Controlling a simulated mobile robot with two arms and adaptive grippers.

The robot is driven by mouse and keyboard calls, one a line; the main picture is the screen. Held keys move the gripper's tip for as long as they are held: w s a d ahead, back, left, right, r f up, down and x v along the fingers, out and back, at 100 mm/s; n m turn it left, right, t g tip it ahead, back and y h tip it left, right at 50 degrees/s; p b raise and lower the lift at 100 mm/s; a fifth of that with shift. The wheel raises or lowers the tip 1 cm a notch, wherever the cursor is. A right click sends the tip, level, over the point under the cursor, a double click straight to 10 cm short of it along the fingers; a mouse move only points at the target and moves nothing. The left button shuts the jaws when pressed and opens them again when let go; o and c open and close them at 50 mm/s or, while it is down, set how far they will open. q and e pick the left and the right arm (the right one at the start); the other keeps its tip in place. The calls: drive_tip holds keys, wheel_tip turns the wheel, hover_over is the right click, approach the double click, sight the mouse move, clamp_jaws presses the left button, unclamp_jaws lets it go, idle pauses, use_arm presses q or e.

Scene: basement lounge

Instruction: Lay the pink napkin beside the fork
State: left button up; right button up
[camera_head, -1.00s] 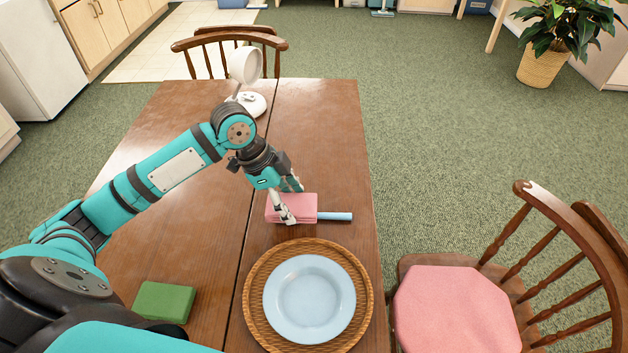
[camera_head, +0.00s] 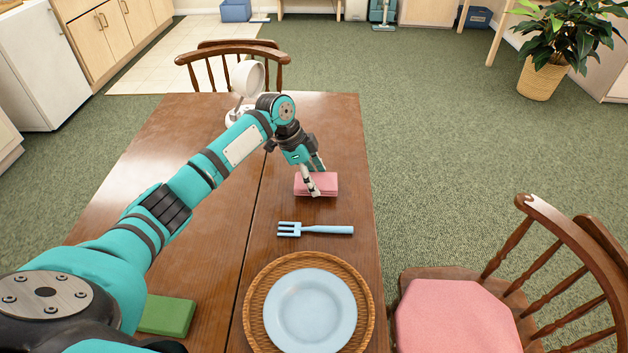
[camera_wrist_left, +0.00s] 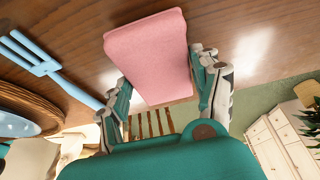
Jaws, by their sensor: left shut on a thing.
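The pink napkin (camera_head: 326,184) is a folded block on the far side of the blue fork (camera_head: 316,230), with a gap of bare wood between them in the head view. My left gripper (camera_head: 315,188) is shut on the napkin, its fingers at the napkin's sides. In the left wrist view the napkin (camera_wrist_left: 148,55) sits between the fingers and the fork (camera_wrist_left: 50,68) lies to the left. I cannot tell whether the napkin touches the table. The fork lies across the table, tines to the left. My right gripper is not in view.
A light blue plate (camera_head: 310,308) on a round woven mat (camera_head: 252,293) is nearer than the fork. A green folded cloth (camera_head: 167,315) lies at the near left. A white lamp (camera_head: 247,79) stands at the far end. The table's right strip beside the napkin is clear.

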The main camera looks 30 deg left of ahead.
use_arm(q)
drive_tip(key=shift+f, duration=0.65)
drive_tip(key=shift+f, duration=0.1)
drive_tip(key=o, duration=1)
drive_tip(key=shift+o, duration=0.2)
drive_tip(key=v, duration=1.2)
